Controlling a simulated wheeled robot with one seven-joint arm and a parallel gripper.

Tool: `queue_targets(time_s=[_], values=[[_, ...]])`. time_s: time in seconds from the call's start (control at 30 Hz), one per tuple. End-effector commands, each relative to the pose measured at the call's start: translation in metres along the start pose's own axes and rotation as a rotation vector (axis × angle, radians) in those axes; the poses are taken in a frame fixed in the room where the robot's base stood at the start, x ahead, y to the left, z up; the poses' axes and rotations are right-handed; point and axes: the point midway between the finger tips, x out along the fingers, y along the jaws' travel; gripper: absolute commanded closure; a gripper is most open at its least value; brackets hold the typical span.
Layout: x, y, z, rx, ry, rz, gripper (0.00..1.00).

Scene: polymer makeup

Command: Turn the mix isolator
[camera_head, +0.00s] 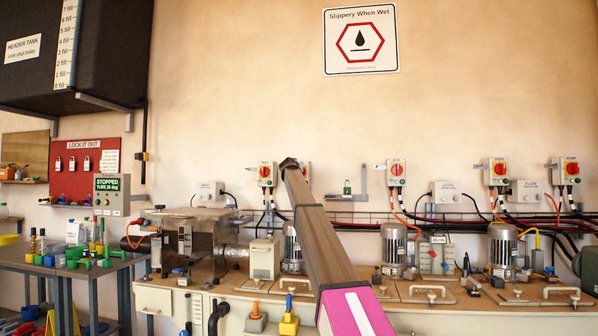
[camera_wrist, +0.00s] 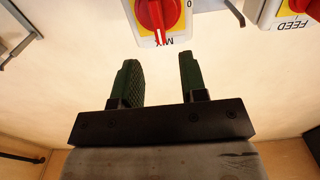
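The mix isolator (camera_wrist: 143,28) is a light box with a yellow plate and a red rotary knob (camera_wrist: 157,12). It is at the top of the wrist view, where its MIX label appears upside down. The knob's white mark points toward the label side. My gripper (camera_wrist: 158,62) is open and empty, its two dark green fingers apart and pointing toward the isolator, with a gap visible between. In the head view my arm reaches to the wall, its end hiding most of an isolator (camera_head: 306,170) that seems to be this one.
The FEED isolator (camera_wrist: 285,18) is beside it in the wrist view. More red-knobbed isolators (camera_head: 396,171) line the wall. Below are cables, pipes and motors (camera_head: 394,250) on a bench (camera_head: 440,322). A metal bracket (camera_head: 347,197) is right of my arm.

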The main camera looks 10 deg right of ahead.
Motion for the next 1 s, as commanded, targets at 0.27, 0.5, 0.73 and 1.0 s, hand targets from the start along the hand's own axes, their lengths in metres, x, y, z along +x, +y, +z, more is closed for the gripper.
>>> queue_targets(time_s=[0.27, 0.5, 0.73, 1.0], values=[[0.054, 0.000, -0.001, 0.000, -0.001, 0.001, 0.61], [0.074, 0.000, 0.000, 0.000, -0.001, 0.000, 0.61], [0.074, 0.000, 0.001, 0.000, -0.001, 0.000, 0.61], [0.074, 0.000, 0.001, 0.000, -0.001, 0.000, 1.00]])
